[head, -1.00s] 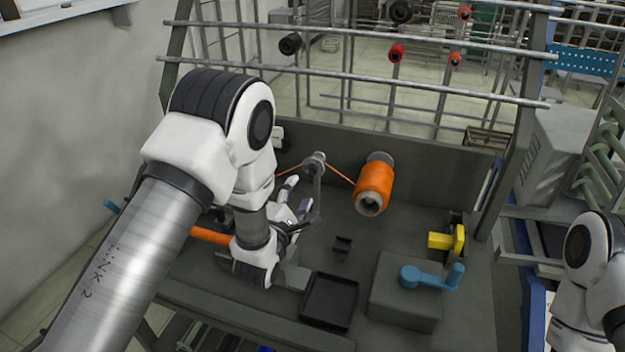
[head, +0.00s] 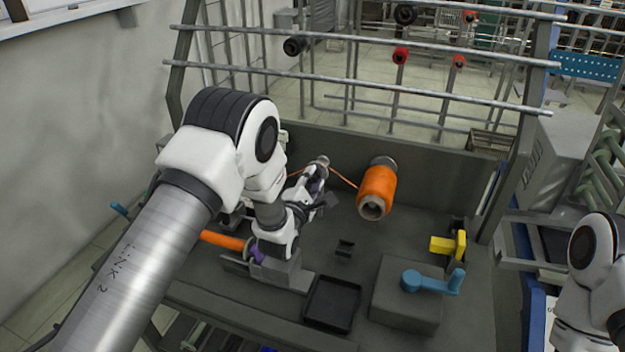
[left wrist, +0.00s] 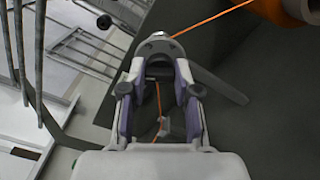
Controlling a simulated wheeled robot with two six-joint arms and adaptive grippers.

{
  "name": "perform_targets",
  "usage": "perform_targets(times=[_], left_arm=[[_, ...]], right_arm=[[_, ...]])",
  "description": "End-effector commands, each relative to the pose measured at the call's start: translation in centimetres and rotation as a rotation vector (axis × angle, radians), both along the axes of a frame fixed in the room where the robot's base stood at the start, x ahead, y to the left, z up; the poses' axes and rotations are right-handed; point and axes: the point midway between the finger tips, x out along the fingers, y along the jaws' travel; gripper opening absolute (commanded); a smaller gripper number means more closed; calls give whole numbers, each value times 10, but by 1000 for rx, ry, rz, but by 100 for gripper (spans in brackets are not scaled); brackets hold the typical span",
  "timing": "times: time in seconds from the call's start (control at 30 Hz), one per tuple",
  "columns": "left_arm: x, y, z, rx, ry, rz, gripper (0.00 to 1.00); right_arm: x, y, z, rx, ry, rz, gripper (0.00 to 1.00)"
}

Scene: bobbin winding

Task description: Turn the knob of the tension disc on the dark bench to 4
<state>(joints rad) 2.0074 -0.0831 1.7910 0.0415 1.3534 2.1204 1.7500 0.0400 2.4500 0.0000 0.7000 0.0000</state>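The grey tension disc (head: 322,161) stands on the dark bench (head: 410,210), with orange thread running at it. It is partly hidden by my left gripper (head: 322,190), which is just in front of it. In the left wrist view a rounded grey part (left wrist: 158,47), probably of the tension disc, lies just past the fingertips. The fingers of my left gripper (left wrist: 160,75) are apart, with thread visible between them. I cannot tell whether they touch the part. The knob's setting is not readable. My right gripper is out of view.
An orange thread cone (head: 376,190) is right of the disc. A black tray (head: 332,303), a grey block with a blue crank (head: 432,282) and a yellow part (head: 449,244) are nearer. An orange roll (head: 222,240) lies by my left arm. Metal rails cross behind.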

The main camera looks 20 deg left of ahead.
Motion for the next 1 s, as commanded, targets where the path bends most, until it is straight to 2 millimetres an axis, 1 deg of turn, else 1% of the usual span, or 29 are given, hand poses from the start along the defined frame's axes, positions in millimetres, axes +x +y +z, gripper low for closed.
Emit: perform_targets(times=[0.27,0.47,0.67,1.0], left_arm=[[1,0,0,20,-3,1,0],[1,0,0,93,-7,1,0],[1,0,-1,231,-12,2,0],[1,0,-1,546,-24,3,0]], right_arm=[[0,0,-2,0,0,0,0],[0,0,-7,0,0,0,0],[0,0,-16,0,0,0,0],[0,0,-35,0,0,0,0]])
